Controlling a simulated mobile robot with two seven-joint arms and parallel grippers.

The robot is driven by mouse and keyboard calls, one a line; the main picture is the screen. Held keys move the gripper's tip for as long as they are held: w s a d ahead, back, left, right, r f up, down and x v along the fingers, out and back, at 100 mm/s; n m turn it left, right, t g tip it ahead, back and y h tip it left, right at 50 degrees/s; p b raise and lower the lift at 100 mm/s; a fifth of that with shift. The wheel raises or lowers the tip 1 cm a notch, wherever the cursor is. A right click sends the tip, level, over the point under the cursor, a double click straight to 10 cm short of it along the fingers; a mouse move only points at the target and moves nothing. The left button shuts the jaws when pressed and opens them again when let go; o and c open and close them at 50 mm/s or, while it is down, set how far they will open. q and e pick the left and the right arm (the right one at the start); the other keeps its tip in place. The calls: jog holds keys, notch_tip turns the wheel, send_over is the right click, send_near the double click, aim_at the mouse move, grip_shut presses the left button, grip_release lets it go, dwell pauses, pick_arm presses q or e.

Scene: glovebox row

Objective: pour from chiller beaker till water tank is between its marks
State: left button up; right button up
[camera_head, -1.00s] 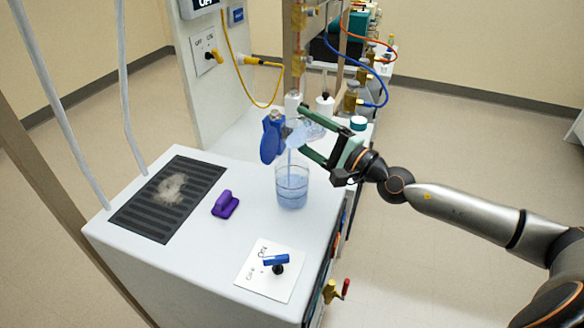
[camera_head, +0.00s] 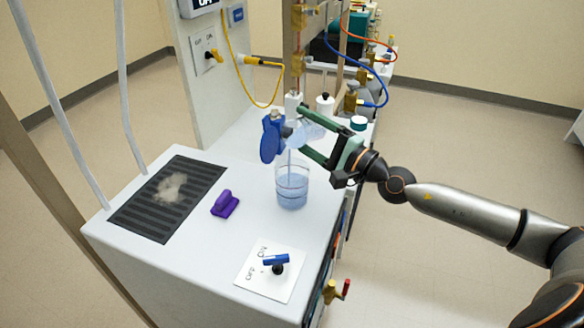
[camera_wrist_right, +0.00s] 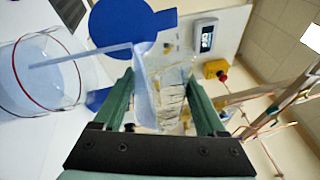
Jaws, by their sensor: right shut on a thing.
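The water tank (camera_head: 292,188) is a clear round vessel upright on the white top, with pale blue water in it. In the right wrist view the tank (camera_wrist_right: 38,78) shows a red ring mark near its rim; I cannot tell exactly how the water level sits against the marks. My right gripper (camera_head: 305,131) has green fingers shut on the clear chiller beaker (camera_head: 311,129), tilted above the tank. A thin pale blue stream (camera_wrist_right: 85,56) runs from the beaker into the tank. The beaker (camera_wrist_right: 172,98) also shows between the fingers. My left gripper is out of view.
A blue round flap (camera_head: 269,143) stands close behind the tank. A purple handle (camera_head: 225,204), a dark vent grille (camera_head: 150,215) and a blue-handled switch plate (camera_head: 268,272) are on the white top. Bottles (camera_head: 325,104) stand behind.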

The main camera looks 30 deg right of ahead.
aim_at(317, 135)
dwell(0.3)
